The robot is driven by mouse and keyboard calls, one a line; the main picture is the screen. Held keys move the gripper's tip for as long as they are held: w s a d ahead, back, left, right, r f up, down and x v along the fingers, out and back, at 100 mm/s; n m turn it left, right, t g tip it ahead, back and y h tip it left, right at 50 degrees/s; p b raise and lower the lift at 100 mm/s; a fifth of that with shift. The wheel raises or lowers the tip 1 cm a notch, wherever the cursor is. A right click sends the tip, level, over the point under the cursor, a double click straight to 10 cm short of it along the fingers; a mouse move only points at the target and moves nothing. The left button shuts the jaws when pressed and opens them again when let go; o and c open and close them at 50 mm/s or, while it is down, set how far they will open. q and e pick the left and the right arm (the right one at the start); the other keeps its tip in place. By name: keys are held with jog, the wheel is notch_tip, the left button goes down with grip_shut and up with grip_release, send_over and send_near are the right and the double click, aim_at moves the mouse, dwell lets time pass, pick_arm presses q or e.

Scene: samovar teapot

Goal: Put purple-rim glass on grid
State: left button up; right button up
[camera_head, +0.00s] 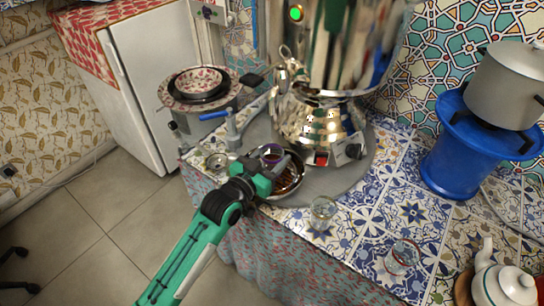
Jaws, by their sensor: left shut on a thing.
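The purple-rim glass (271,150) is small in the head view, with a dark inside. It stands upright at the tip of my left gripper (264,168), which is shut on it. The glass is over or at the left side of a round metal dish (297,186) below the samovar (315,115). The dish has a brown inside; any grid in it is too small to make out. I cannot tell whether the glass touches the dish. My gripper hides the lower part of the glass. My right gripper is not in view.
Clear glasses (323,208) (402,256) stand on the tiled counter to the right. A small glass item (217,162) is at the left edge, near a blue-handled tap (232,125). A white teapot (503,285) and blue stand (470,150) are at right.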

pick_arm(q)
jog(key=shift+f, duration=0.1)
jog(key=o, duration=1.1)
jog(key=shift+c, duration=0.2)
